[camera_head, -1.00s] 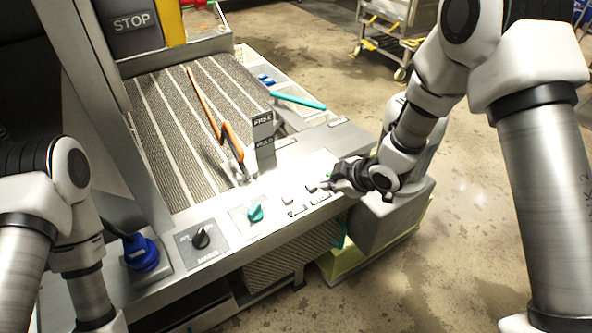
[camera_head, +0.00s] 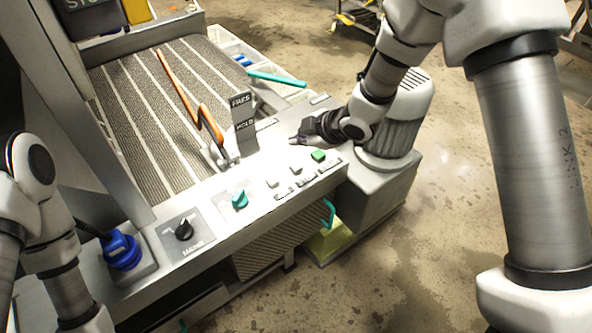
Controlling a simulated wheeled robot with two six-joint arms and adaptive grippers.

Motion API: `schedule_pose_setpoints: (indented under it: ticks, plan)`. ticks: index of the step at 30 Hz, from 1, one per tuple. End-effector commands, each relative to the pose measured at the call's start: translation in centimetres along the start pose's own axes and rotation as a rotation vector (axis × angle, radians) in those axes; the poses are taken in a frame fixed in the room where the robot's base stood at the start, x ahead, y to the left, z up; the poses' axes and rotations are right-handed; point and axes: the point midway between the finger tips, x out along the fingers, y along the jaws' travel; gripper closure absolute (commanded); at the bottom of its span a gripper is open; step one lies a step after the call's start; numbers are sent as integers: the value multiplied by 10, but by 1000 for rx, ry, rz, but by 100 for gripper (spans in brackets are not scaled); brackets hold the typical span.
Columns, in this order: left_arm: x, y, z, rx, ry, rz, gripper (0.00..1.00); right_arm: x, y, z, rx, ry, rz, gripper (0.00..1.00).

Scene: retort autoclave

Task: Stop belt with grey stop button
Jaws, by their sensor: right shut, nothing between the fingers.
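The control panel has a row of small square buttons. A green button (camera_head: 318,155) is at the right end. A pale grey button (camera_head: 296,170) is to its left, and another pale grey button (camera_head: 273,183) is further left. The labels below them are too small to read. My right gripper (camera_head: 296,140) is shut and empty, with its tips pointing left over the panel, just behind the green button and apart from the grey ones. The ribbed belt (camera_head: 150,120) is behind the panel. Of my left arm only links show; its gripper is out of view.
An orange-handled lever (camera_head: 209,122) stands by a dark two-label plate (camera_head: 243,122) behind the buttons. A teal knob (camera_head: 240,199), a black knob (camera_head: 184,230) and a blue plug (camera_head: 122,251) line the panel leftwards. Open floor is at right.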

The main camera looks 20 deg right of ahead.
Motion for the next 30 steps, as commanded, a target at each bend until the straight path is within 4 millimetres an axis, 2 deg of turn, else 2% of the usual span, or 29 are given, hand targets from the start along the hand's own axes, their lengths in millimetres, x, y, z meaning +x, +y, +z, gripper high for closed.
schedule_pose_setpoints:
  ticks: [1,3,10,30]
  plan:
    - [16,0,0,0,0,0,60,12,-8,8,0,0,0,100]
    - [26,0,0,0,0,0,60,19,-14,14,0,0,0,100]
    - [51,0,0,0,0,0,60,39,-28,28,0,0,0,100]
    - [53,0,0,0,0,0,60,43,-31,31,0,0,0,100]
